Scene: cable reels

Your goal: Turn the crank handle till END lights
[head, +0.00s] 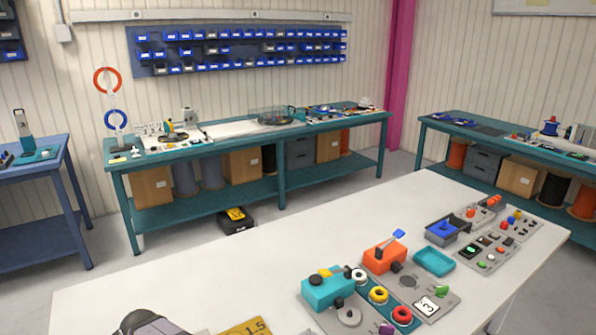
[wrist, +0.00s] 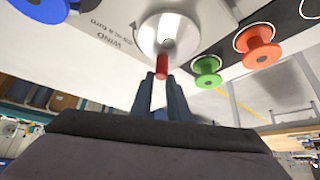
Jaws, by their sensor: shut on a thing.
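In the wrist view, a round silver crank disc (wrist: 150,36) sits on a pale panel (wrist: 105,55) with the word WIND and other lettering. A red handle (wrist: 161,64) stands out from the disc towards me. My gripper (wrist: 160,79) has its two dark fingers on either side of the handle's near end and is shut on it. I cannot make out an END lamp in either view. The crank and my gripper's fingers cannot be made out in the head view.
In the wrist view, a green spool (wrist: 207,70) and an orange-red spool (wrist: 258,46) stand right of the crank. In the head view, a white table (head: 240,270) carries a turquoise box (head: 328,291) and an orange box (head: 383,257).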

